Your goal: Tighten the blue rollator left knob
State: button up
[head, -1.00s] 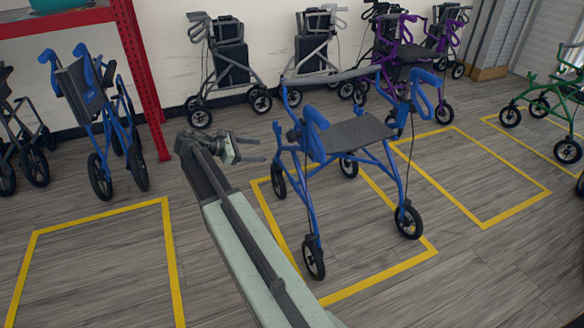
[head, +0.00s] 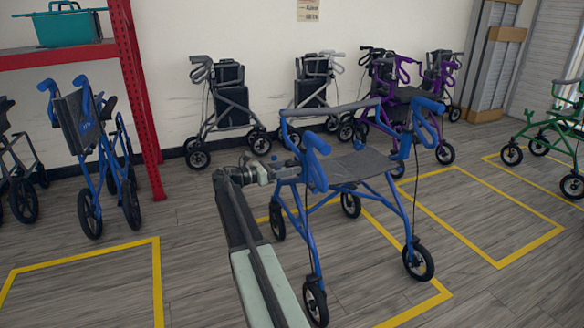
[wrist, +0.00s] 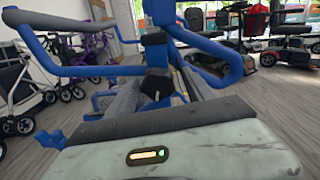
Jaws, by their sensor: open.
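The blue rollator (head: 345,170) stands unfolded in front of me, with a dark seat and blue handles. In the wrist view a black knob (wrist: 155,85) sits on its blue upright post (wrist: 156,50), close ahead and near the middle. In the head view I cannot clearly make out this knob. My gripper (head: 285,168) is open at the left side of the rollator frame, near the left handle. Its fingers point right and overlap the frame in the picture; I cannot tell whether they touch it. The fingers do not show clearly in the wrist view.
A folded blue rollator (head: 90,140) stands at the left beside a red rack (head: 138,100). Grey and purple walkers line the back wall. A green rollator (head: 550,135) is at the right. Yellow floor outlines (head: 158,280) mark bays, with bare floor between them.

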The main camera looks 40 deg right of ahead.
jog(key=shift+s+d, duration=0.2)
jog(key=shift+d, duration=0.2)
